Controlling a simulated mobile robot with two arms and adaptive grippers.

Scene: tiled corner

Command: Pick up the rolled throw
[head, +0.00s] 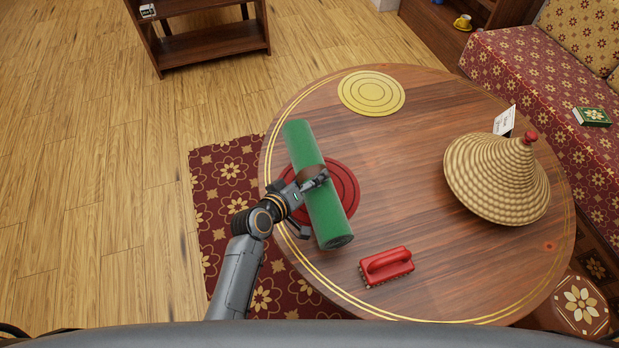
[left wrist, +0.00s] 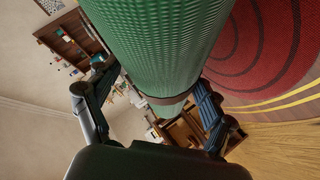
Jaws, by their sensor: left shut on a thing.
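The rolled throw (head: 328,212) is a long green roll with a brown band around its middle. In the head view it lies at a slant across the red round mat (head: 352,190), near the left edge of the round table. My left gripper (head: 318,181) is shut on it near the band. In the left wrist view the green roll (left wrist: 150,45) fills the top middle between the two fingers (left wrist: 150,105), and the red mat (left wrist: 250,40) shows to the right. I cannot tell whether the roll touches the mat. My right gripper is not in view.
On the wooden table (head: 420,190) stand a red-handled brush (head: 387,266), a woven cone-shaped lid (head: 498,178), a yellow round mat (head: 371,93) and a white card (head: 504,120). A patterned sofa (head: 530,85) borders the right side. A shelf (head: 212,42) stands at the back left.

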